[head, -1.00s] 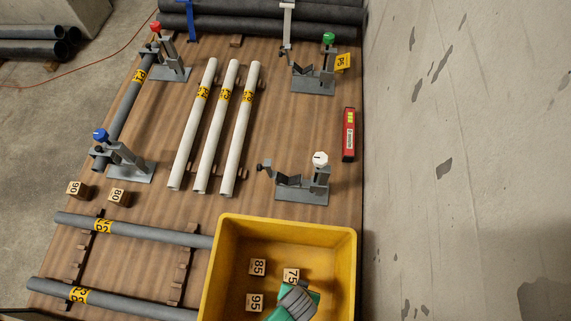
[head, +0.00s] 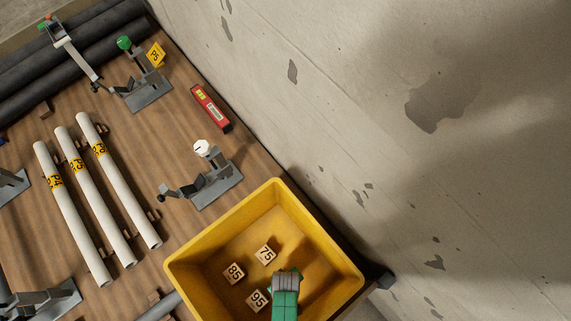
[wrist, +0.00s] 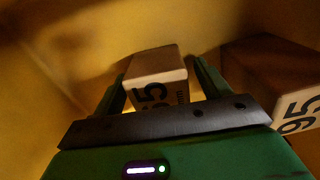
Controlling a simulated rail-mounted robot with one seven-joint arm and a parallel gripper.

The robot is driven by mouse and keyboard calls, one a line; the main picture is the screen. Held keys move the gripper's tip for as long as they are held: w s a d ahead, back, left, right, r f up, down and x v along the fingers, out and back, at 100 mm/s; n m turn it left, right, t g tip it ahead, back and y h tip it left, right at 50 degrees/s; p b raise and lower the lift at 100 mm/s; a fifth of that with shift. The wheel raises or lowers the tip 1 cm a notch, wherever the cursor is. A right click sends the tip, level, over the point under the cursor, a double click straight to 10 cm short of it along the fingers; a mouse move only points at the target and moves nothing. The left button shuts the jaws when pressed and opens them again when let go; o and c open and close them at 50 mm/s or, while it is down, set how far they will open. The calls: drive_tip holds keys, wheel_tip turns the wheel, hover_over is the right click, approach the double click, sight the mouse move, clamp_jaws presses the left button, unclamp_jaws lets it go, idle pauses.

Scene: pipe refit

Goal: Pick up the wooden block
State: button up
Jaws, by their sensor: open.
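Three wooden blocks lie in the yellow bin (head: 187,264): block 75 (head: 265,254), block 85 (head: 233,273) and block 95 (head: 257,300). My green gripper (head: 286,279) is down inside the bin, right of block 95 and below block 75 in the head view. In the wrist view my open gripper (wrist: 160,82) has one finger on each side of a pale block (wrist: 156,64). Its label ends in 5; the first digit is partly hidden by the gripper's dark bar. Block 95 (wrist: 295,108) lies outside the right finger. Finger contact cannot be told.
The bin's walls surround my gripper. White pipes (head: 85,187), a clamp stand with a white knob (head: 207,183), another with a green knob (head: 150,90) and a red level (head: 211,107) lie beyond the bin. A concrete wall (head: 350,130) rises on the right.

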drive_tip(key=c, duration=1.1)
